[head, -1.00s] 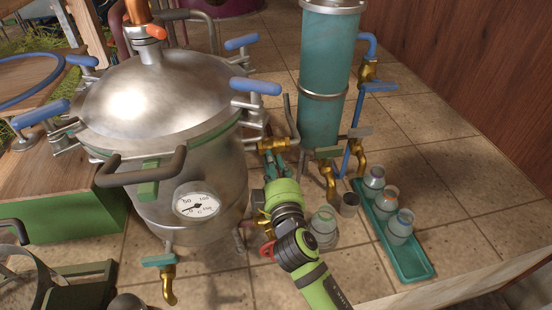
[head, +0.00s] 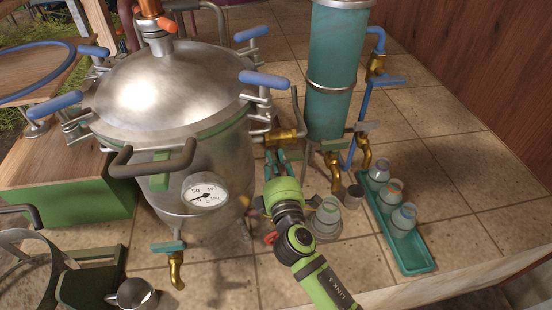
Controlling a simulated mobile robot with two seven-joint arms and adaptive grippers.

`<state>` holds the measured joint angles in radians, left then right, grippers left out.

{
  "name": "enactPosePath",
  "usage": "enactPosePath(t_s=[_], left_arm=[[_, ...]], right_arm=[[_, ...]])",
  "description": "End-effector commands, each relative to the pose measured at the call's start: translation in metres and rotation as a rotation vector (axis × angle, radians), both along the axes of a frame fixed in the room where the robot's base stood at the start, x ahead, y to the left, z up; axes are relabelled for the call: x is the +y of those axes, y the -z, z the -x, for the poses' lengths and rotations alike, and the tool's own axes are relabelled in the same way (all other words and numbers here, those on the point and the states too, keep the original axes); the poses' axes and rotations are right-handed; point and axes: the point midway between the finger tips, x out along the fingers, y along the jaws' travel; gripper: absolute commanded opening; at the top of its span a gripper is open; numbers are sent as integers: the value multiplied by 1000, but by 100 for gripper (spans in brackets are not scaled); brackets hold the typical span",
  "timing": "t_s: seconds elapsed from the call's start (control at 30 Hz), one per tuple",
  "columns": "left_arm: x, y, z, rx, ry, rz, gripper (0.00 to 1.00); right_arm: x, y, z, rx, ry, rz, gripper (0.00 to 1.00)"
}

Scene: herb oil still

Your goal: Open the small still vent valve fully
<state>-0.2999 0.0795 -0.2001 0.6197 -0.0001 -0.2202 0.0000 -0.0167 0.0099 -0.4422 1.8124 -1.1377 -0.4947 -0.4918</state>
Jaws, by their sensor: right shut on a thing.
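The small still (head: 165,95) is a steel pot with a domed lid and blue-handled clamps. A brass valve (head: 285,135) sticks out from its right side, joined to a grey pipe; I take it to be the vent valve. My right gripper (head: 276,157), with teal fingers and a green wrist, reaches up to just under this valve. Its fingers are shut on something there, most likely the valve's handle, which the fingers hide. How far the valve is turned cannot be seen. My left gripper is not in view.
A teal column (head: 333,75) with brass taps stands just right of the valve. A green tray (head: 417,262) with jars, a loose jar (head: 326,218) and a small metal cup (head: 353,196) stand right of my arm. A teal-handled drain tap (head: 175,265) is at the still's lower front.

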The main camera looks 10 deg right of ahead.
Motion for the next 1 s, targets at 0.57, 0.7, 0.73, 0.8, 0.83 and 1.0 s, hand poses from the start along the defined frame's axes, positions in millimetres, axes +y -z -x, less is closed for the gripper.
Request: enactPosePath(t_s=[0.57,0.7,0.73,0.8,0.83,1.0], left_arm=[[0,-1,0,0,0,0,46],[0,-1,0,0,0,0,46],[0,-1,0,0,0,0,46],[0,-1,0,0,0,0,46],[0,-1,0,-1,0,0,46],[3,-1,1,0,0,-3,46]], right_arm=[[0,1,0,0,0,37,0],[0,2,0,1,0,37,46],[0,1,0,1,0,36,46],[0,1,0,1,0,36,46],[0,1,0,1,0,36,46],[0,1,1,1,0,35,46]])
